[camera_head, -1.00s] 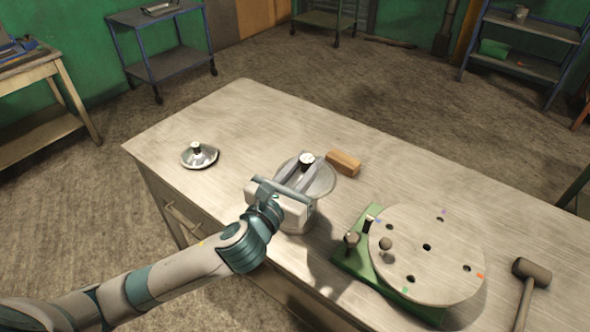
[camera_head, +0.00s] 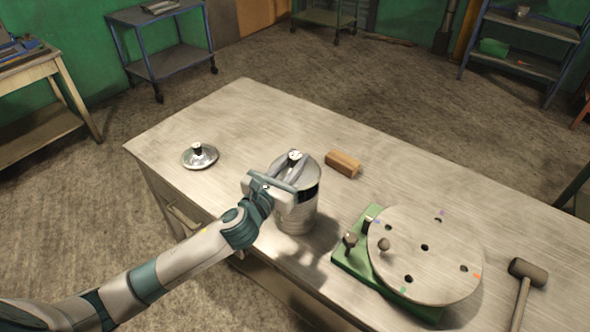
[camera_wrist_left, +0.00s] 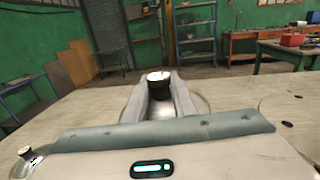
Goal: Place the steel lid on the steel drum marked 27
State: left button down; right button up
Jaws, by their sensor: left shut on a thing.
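My left gripper (camera_head: 291,161) is shut on the dark, white-topped knob of a steel lid (camera_head: 308,168). In the left wrist view the knob (camera_wrist_left: 158,77) sits between the fingertips, with the lid's rim (camera_wrist_left: 199,104) showing beside them. A steel drum (camera_head: 297,216) stands upright on the bench below the gripper. The lid is over the drum's top; a dark band shows between them, and I cannot tell whether they touch. No number is readable on the drum. My right gripper is not in view.
A wooden block (camera_head: 343,164) lies behind the drum to the right. A green stand with a round, holed disc (camera_head: 425,255) is at the right, and a mallet (camera_head: 527,275) lies beyond it. The bench (camera_head: 240,115) is clear at its far left part.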

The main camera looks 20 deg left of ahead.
pick_arm(q)
notch_tip(320, 180, down, 3)
jog(key=shift+f, duration=0.15)
jog(key=shift+f, duration=0.15)
jog(key=shift+f, duration=0.3)
jog(key=shift+f, duration=0.2)
jog(key=c, duration=1.5)
grip_release()
jog(key=shift+o, duration=0.2)
